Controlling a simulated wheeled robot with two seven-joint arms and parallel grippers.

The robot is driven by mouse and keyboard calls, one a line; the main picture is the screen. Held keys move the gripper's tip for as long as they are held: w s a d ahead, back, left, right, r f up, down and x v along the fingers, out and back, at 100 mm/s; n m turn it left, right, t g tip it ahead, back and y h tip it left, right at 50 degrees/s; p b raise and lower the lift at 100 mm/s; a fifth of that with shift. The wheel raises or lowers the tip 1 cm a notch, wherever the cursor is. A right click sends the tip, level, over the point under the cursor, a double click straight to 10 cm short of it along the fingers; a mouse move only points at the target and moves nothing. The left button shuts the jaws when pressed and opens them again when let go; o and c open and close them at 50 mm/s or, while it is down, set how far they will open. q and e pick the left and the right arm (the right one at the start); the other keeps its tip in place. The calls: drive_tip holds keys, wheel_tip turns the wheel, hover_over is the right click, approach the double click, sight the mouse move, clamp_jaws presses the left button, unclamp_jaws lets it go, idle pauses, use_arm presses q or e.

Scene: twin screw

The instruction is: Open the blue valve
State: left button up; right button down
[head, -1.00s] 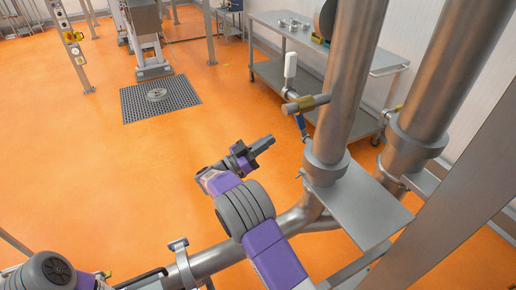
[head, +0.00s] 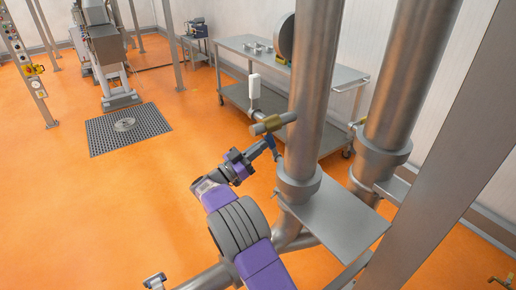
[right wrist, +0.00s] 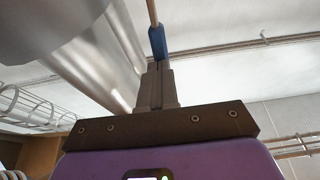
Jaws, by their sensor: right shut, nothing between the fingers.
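The blue valve handle (head: 273,145) hangs below a brass valve body (head: 266,125) on a short side pipe of the large steel pipe. My right gripper (head: 258,151) is shut and empty, reaching up from below with its tips close to the handle. In the right wrist view the blue handle (right wrist: 157,42) is just beyond the shut fingertips (right wrist: 157,68). I cannot tell whether they touch it. My left gripper is not in view.
A thick steel pipe (head: 314,90) rises right beside the valve, with a flat metal plate (head: 335,220) at its lower part. A white upright handle (head: 254,87) stands above the valve. A metal table (head: 345,75) is behind.

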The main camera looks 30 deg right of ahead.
sight(267, 138)
drive_tip(key=shift+w+d+r+y+p, duration=0.1)
drive_tip(key=shift+d+r+y+p, duration=0.75)
drive_tip(key=shift+p, duration=1.05)
drive_tip(key=shift+d+r+y+p, duration=0.6)
drive_tip(key=shift+y+p, duration=0.45)
drive_tip(key=shift+p, duration=0.8)
drive_tip(key=shift+d+f+y+p, duration=0.15)
drive_tip(key=shift+d+y+p, duration=0.25)
drive_tip(key=shift+p, duration=0.15)
drive_tip(key=shift+a, duration=0.1)
drive_tip(key=shift+a, duration=0.3)
drive_tip(key=s+a+p, duration=0.1)
drive_tip(key=a+p, duration=0.1)
drive_tip(key=a, duration=1.1)
drive_tip(key=shift+a, duration=0.25)
drive_tip(key=shift+f, duration=0.15)
